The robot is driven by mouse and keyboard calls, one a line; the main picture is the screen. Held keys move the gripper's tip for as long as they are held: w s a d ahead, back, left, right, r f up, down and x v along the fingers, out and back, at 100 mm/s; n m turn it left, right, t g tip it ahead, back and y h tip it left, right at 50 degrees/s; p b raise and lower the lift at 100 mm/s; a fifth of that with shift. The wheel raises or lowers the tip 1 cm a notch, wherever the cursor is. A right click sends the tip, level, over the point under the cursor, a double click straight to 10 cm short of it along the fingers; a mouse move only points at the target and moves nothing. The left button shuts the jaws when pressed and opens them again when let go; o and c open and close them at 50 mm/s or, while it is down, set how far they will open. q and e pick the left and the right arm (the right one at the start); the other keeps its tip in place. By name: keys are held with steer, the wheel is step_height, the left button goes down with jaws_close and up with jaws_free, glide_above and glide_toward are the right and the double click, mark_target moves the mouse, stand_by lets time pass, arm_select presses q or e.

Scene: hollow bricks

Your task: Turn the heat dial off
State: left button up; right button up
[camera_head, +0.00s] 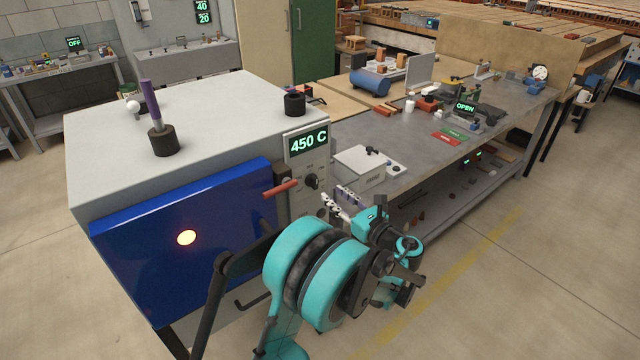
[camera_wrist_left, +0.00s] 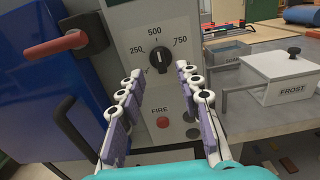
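The heat dial (camera_head: 312,181) is a black knob on the grey control panel of the furnace. In the left wrist view the dial (camera_wrist_left: 159,57) sits among the marks 250, 500 and 750, its pointer roughly upward; its exact setting is hard to read. The green display (camera_head: 308,143) above it reads 450 C. My left gripper (camera_head: 341,203) is in front of the panel, a little below the dial. In the wrist view the left gripper (camera_wrist_left: 158,74) has its two purple and white fingers spread, with nothing between them, dial apart beyond the tips. My right gripper is not in view.
The blue furnace door (camera_head: 150,255) with a glowing window and red handle (camera_head: 282,188) is left of the dial. A red FIRE button (camera_wrist_left: 163,122) is below it. A white FROST box (camera_wrist_left: 282,75) stands on the bench to the right. Open floor lies at front right.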

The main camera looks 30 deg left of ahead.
mark_target(317, 182)
arm_select(q)
steer(key=b+x, duration=0.1)
steer(key=x, duration=0.6)
steer(key=shift+a, duration=0.2)
steer(key=shift+c, duration=0.2)
jaws_close()
